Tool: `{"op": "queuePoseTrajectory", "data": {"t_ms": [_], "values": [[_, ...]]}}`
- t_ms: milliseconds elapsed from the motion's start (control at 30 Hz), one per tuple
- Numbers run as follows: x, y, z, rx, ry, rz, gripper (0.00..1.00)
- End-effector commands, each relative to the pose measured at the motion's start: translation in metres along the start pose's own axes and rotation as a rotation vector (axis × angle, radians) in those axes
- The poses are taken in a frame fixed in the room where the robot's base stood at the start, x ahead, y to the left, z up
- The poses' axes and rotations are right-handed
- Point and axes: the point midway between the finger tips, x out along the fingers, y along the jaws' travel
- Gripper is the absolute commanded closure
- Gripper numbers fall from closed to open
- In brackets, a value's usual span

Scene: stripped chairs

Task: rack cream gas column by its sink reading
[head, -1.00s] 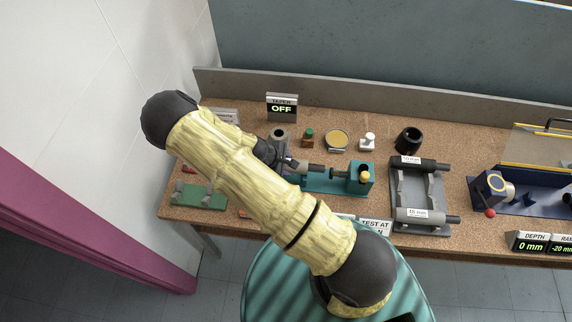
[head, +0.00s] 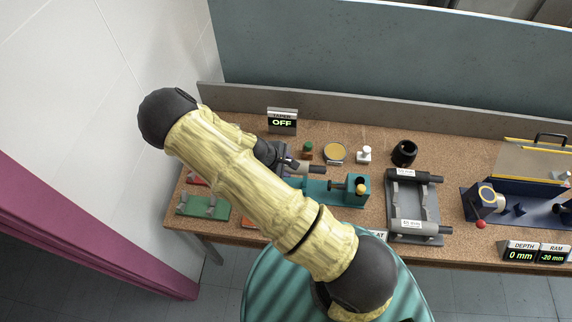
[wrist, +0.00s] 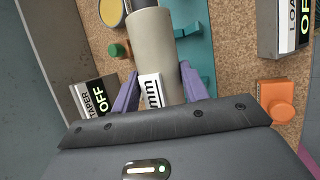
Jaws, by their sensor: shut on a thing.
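The cream gas column (wrist: 157,45) is a thick pale cylinder with a white label reading "mm" (wrist: 150,90); its number is hidden. My gripper (wrist: 158,88) is shut on it, with a purple finger on either side. In the head view my gripper (head: 284,158) is over the left part of the bench, partly hidden by my arm.
A green stand (head: 202,208) is at the bench's left. A taper display reading OFF (head: 282,122), a yellow disc (head: 334,152), a white knob (head: 364,155) and a black cup (head: 404,153) line the back. A blue press (head: 488,205) and depth and ram displays (head: 521,252) are right.

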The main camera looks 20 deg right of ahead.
Motion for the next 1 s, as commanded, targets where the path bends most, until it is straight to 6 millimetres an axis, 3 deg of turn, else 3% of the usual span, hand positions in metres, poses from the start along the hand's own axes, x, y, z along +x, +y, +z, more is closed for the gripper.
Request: {"op": "queuePoseTrajectory", "data": {"t_ms": [367,700,1000], "values": [[0.01,0.001,-0.002,0.072,-0.028,-0.022,1.0],[0.05,-0.002,-0.012,0.556,-0.228,-0.203,1.0],[0.055,-0.007,-0.023,0.858,-0.379,-0.352,1.0]]}}
